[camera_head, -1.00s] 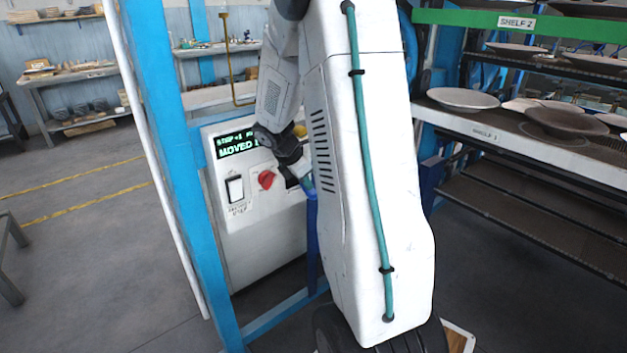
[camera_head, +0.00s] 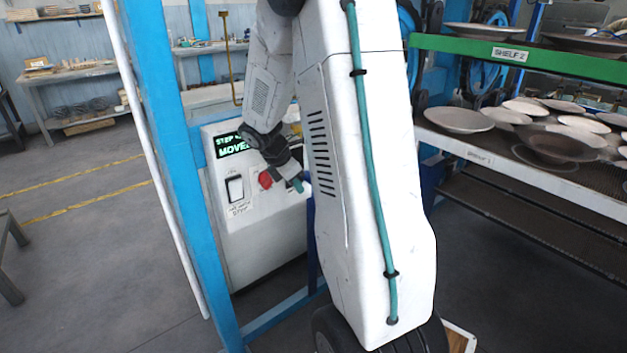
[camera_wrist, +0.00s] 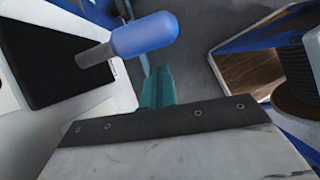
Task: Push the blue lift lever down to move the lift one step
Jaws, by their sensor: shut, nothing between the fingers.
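The blue lift lever (camera_wrist: 145,36) shows in the wrist view as a rounded blue grip on a grey stem, coming out of a black panel at the left. My gripper (camera_wrist: 157,88) is shut and empty, its teal fingertips just below the lever's grip in the picture. I cannot tell whether they touch. In the head view my gripper (camera_head: 297,185) is in front of the white control box (camera_head: 262,245); the lever cannot be made out there, as my arm covers that side. The box's display (camera_head: 234,146) shows green text, partly covered, with "STEP" and "MOVED".
A red knob (camera_head: 265,180) and a white switch (camera_head: 235,189) are on the box, left of my gripper. A blue post (camera_head: 172,170) stands at the left. Right of my arm is a rack with a green shelf (camera_head: 455,45) and a lower shelf holding several plates (camera_head: 459,119).

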